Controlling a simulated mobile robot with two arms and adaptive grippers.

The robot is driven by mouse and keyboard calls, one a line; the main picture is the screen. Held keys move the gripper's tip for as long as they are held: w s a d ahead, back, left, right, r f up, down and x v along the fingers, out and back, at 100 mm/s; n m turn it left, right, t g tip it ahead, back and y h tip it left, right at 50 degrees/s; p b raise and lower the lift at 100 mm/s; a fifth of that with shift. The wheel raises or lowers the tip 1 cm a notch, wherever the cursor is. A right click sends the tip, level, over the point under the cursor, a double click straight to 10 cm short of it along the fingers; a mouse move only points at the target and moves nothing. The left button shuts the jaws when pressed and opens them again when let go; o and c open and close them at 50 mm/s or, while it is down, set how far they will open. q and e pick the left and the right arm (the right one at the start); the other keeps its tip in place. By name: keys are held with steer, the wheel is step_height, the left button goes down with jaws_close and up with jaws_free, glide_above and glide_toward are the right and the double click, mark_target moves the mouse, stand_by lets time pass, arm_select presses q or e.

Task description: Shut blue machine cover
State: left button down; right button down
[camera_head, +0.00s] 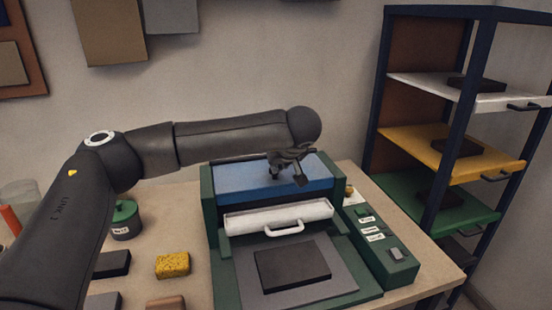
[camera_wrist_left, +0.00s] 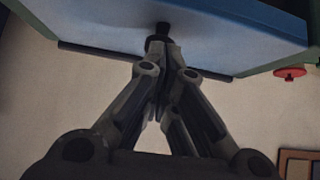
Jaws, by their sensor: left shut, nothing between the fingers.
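The green machine (camera_head: 209,205) stands on the table with its wide blue cover (camera_head: 235,178) across its back part. A white front bar with a handle (camera_head: 284,228) lies just in front of the blue. My left gripper (camera_head: 287,179) is over the right half of the cover, its fingers together and empty. In the left wrist view its fingertips (camera_wrist_left: 158,42) are close to the blue cover (camera_wrist_left: 235,22); I cannot tell whether they touch it. My right gripper is not in view.
A dark block (camera_head: 292,266) lies on the grey plate before the machine. A button panel (camera_head: 377,243) is at its right. A yellow sponge (camera_head: 173,265) and a green-lidded jar (camera_head: 125,220) stand left. A shelf rack (camera_head: 443,165) is at the right.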

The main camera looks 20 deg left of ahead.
arm_select(q)
steer(key=shift+s+d+f+b, duration=0.15)
steer(key=shift+f+b, duration=0.1)
steer(key=shift+f, duration=0.25)
steer(key=shift+s+f+b, duration=0.15)
steer(key=shift+f+b, duration=0.05)
steer(key=shift+f, duration=0.25)
